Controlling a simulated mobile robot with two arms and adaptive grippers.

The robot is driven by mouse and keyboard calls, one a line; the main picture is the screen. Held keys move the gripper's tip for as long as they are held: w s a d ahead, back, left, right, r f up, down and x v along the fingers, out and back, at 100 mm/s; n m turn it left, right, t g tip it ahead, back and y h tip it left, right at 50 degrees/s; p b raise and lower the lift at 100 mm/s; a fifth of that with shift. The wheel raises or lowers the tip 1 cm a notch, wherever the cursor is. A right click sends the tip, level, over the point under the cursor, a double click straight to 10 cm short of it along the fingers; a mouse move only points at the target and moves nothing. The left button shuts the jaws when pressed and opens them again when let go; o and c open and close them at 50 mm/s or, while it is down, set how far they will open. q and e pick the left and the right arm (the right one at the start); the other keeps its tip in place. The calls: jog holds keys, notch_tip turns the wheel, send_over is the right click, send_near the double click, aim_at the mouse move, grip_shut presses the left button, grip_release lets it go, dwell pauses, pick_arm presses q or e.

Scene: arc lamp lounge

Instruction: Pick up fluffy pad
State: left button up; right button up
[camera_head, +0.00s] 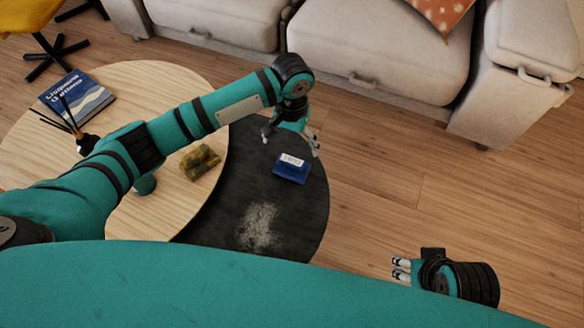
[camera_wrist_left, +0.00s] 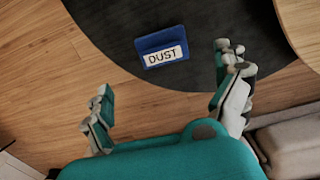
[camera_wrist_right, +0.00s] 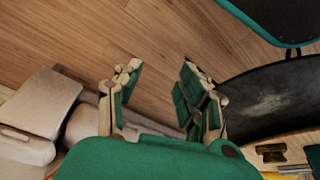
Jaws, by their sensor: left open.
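A blue pad with a white label reading "DUST" (camera_head: 291,172) lies on the dark round tabletop (camera_head: 312,212), near its right edge. It also shows in the left wrist view (camera_wrist_left: 161,45), ahead of and between the fingers. Whether its underside is fluffy is hidden. My left gripper (camera_head: 291,142) is open and empty, just beyond the pad in the head view and apart from it. My right gripper (camera_head: 401,268) is open and empty over the floor to the right of the table. Its spread fingers show in the right wrist view (camera_wrist_right: 160,70).
A pale dust patch (camera_head: 259,226) marks the dark tabletop. The light wooden table (camera_head: 150,85) beside it holds a mottled yellow-brown block (camera_head: 200,161), a blue book (camera_head: 78,99) and a reed diffuser (camera_head: 85,142). A sofa (camera_head: 380,62) stands behind. The floor at right is clear.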

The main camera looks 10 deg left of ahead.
aim_at(291, 162)
pick_arm(q)
notch_tip(291, 162, down, 3)
jog(key=shift+r+b, duration=0.1)
jog(key=shift+b, duration=0.2)
notch_tip(291, 162, down, 2)
jog(key=shift+f+b, duration=0.1)
jog(key=shift+b, duration=0.2)
jog(key=shift+f, duration=0.35)
jog(key=f+b, duration=0.1)
jog(key=f, duration=0.1)
jog(key=f+b, duration=0.1)
jog(key=f, duration=0.1)
jog(key=shift+a+f+b, duration=0.2)
jog(key=shift+f+b, duration=0.05)
jog(key=shift+b, duration=0.05)
jog(key=shift+f, duration=0.15)
pick_arm(e)
jog(key=w+a+r+t+y, duration=0.1)
jog(key=w+a+r+t, duration=0.1)
jog(key=w, duration=0.5)
jog(key=w+a+r+t+y, duration=0.1)
jog(key=w+a+r+t, duration=0.2)
jog(key=w+r+t, duration=0.2)
jog(key=shift+w+t+y, duration=0.3)
jog(key=shift+w+t, duration=0.75)
jog(key=shift+t, duration=0.05)
pick_arm(q)
jog(key=c, duration=1.3)
